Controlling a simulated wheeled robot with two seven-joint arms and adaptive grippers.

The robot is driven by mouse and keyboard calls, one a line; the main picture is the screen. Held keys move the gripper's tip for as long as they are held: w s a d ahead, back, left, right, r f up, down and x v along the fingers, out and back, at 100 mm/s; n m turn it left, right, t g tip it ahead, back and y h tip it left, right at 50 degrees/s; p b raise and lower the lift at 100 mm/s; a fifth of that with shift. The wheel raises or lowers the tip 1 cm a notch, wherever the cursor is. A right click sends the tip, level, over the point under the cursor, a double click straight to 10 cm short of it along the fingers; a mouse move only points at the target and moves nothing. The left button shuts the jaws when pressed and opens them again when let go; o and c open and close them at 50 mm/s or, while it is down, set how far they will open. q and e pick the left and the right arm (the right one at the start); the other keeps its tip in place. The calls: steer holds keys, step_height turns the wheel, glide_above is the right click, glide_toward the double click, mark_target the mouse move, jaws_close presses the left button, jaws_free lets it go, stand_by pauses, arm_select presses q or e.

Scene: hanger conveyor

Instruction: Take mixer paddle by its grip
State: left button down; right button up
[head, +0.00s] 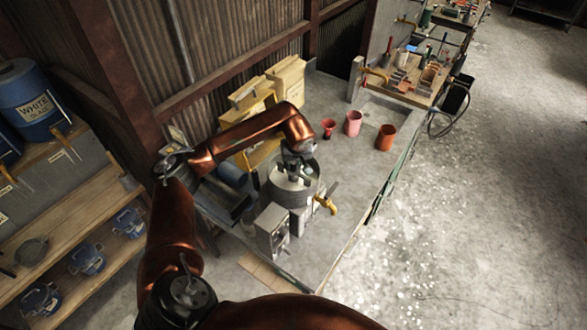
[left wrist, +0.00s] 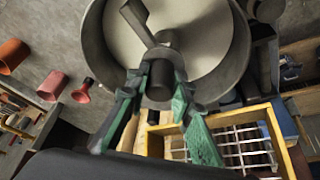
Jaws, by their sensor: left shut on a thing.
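The metal mixer drum (head: 284,198) stands on the grey workbench (head: 335,205), below my left gripper (head: 298,160). In the left wrist view the drum (left wrist: 236,62) is open and holds pale material. The mixer paddle (left wrist: 138,20) shows there as a dark bar reaching over the drum's mouth, with a dark cylindrical grip (left wrist: 161,80). The green-padded fingers of my left gripper (left wrist: 158,92) lie on either side of this grip and are shut on it. Part of the grip is hidden between the fingers. My right gripper is not in view.
Red cups (head: 353,123) and an orange-red cup (head: 386,137) stand on the bench to the right. Yellow containers (head: 287,78) stand behind. Blue buckets sit on the left shelves (head: 65,215). The right floor is clear.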

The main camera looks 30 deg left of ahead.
arm_select(q)
steer(key=shift+w+r, duration=0.1)
steer(key=shift+r, duration=0.35)
step_height(320, 180, up, 17)
steer(key=b, duration=0.4)
